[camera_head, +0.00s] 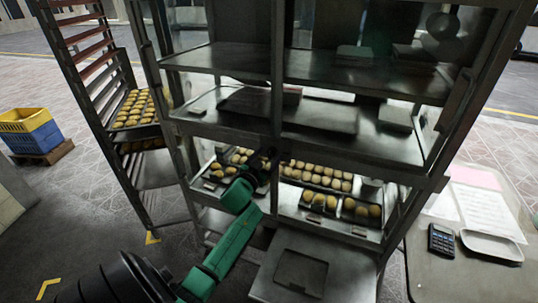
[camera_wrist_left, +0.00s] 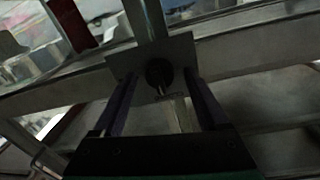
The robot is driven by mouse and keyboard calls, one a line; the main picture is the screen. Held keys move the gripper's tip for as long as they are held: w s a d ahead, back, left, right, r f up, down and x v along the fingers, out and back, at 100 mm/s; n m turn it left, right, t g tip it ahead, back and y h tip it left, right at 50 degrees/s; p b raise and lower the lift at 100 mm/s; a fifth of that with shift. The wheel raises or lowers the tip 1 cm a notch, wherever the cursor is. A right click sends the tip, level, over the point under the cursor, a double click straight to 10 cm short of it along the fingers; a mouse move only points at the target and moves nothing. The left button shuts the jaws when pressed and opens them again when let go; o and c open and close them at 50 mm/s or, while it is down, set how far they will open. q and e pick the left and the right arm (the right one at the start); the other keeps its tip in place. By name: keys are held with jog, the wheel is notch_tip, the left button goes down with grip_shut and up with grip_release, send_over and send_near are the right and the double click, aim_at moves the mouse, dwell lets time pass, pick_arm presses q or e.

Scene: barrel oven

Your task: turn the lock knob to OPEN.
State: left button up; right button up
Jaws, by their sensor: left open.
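The lock knob (camera_wrist_left: 158,72) shows in the left wrist view as a small dark round knob on a grey metal plate (camera_wrist_left: 178,52), with a short light bar below it. My left gripper (camera_wrist_left: 160,77) is open, with one dark finger on each side of the knob. I cannot tell whether the fingers touch it. In the head view my left gripper (camera_head: 264,165) is at the middle upright of the metal oven frame (camera_head: 277,75), and the knob is hidden or too dark to make out there. Any OPEN marking is not readable. My right gripper is not in view.
Trays of buns (camera_head: 318,175) lie on the oven's lower level behind the frame. A tall rack (camera_head: 98,85) with a bun tray stands at the left. A side table (camera_head: 455,270) with a calculator (camera_head: 441,240) and white dish (camera_head: 491,245) is at the right. Crates (camera_head: 32,130) sit far left.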

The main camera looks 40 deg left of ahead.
pick_arm(q)
grip_shut()
jog(key=shift+m, duration=1.2)
jog(key=m, duration=0.5)
jog(key=shift+m+g+b, duration=0.3)
jog(key=shift+m+b, duration=0.05)
jog(key=shift+m, duration=0.05)
jog(key=m, duration=0.4)
jog(key=shift+y+b, duration=0.3)
jog(key=m, duration=0.4)
jog(key=shift+d+m+g+y, duration=0.1)
jog(key=shift+m+g+y, duration=0.2)
jog(key=shift+m+g, duration=0.1)
